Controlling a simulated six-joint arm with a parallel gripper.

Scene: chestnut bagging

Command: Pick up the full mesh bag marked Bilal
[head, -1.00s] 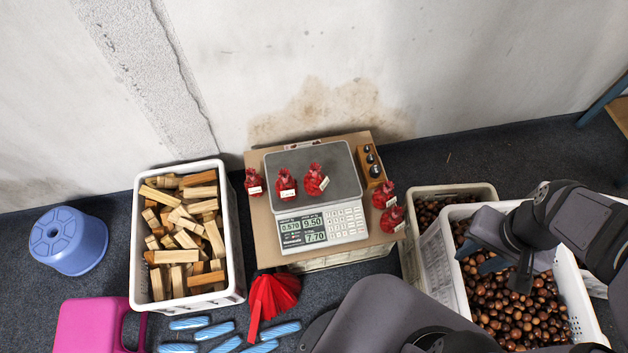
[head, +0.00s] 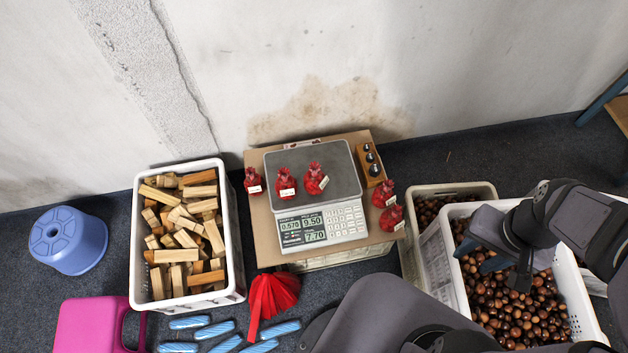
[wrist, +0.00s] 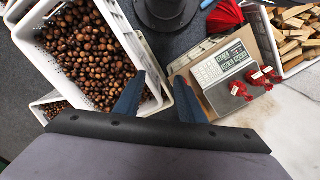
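Several small red mesh bags with white tags stand around the scale. Two of them, the left bag (head: 286,184) and the right bag (head: 315,178), sit on the scale's grey plate (head: 343,186). One bag (head: 252,181) stands on the board left of the scale. Two more, an upper bag (head: 384,196) and a lower bag (head: 391,218), are at the board's right edge. The tags are too small to read, so I cannot tell which is Bilal. My gripper (head: 481,256) is over the chestnut crate, away from the bags. In the wrist view its fingers (wrist: 160,75) are apart and empty.
The chestnut crate (head: 448,270) and a smaller crate (head: 408,250) stand right of the scale. A block of weights (head: 373,165) is beside the plate. A wood crate (head: 233,230), red mesh (head: 272,297) and blue stool (head: 68,240) are left and front.

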